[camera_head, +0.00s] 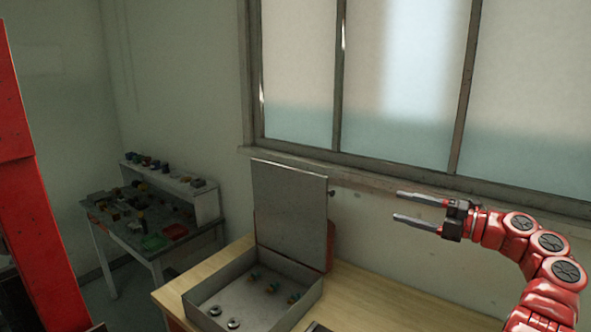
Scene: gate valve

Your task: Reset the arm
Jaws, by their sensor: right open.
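My right arm (545,245) is red and comes in from the right edge of the view. My right gripper (405,205) points left with its two long fingers apart, empty. It is in the air in front of the wall below the window, to the right of an open metal box (262,310), touching nothing that I can see. My left gripper is not in view.
The open box stands on a wooden table (370,295), its lid (290,213) upright. Inside lie two round metal parts and several small valves (271,287). A workbench (150,240) with small items stands at the back left. Free table top lies right of the box.

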